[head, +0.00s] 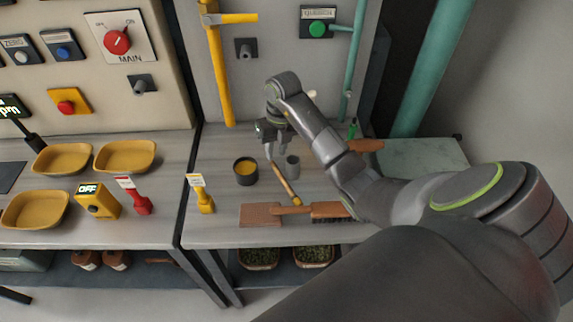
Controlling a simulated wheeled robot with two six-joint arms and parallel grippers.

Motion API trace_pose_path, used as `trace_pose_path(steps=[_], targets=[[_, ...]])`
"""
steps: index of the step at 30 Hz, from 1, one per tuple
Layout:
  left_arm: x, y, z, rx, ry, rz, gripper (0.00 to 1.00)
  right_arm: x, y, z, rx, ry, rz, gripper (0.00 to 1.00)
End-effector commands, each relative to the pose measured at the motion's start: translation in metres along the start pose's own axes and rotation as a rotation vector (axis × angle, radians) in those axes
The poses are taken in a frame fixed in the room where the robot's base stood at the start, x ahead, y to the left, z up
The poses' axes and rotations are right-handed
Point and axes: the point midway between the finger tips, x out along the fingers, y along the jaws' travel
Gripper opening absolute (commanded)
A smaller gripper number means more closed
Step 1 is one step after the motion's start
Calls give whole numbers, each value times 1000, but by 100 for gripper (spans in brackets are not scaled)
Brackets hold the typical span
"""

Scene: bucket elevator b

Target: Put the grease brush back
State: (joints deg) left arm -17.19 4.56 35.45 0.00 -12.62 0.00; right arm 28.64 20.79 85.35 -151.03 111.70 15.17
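A slim brush with a wooden handle (286,184), which looks like the grease brush, slants over the right-hand worktop; its upper end meets my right gripper's fingers. My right gripper (270,151) points down above the worktop, and its fingers are too small and overlapped to tell whether they grip the brush. A dark pot of yellow grease (245,171) stands just left of the brush. A small grey cup (293,166) stands just right of it. My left gripper is out of view.
A flat brown piece (260,215) and a wooden bristle brush (327,210) lie near the front edge. A yellow tagged item (202,196) stands to the left. A yellow pipe (219,75) runs up the back panel.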

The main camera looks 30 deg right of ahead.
Motion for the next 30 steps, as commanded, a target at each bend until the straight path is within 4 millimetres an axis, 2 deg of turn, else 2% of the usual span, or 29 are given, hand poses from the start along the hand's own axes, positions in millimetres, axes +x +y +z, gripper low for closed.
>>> trace_pose_path(steps=[7,12,20,21,27,30], targets=[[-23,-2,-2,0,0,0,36,27,-1,-6,2,7,2,25],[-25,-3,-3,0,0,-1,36,47,-1,-4,1,4,1,25],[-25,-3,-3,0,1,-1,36,52,-2,-4,0,0,0,25],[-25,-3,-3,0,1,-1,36,52,-2,-4,0,0,0,24],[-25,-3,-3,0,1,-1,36,52,-2,-4,0,0,0,0],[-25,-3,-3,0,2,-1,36,52,-2,-4,0,0,0,0]])
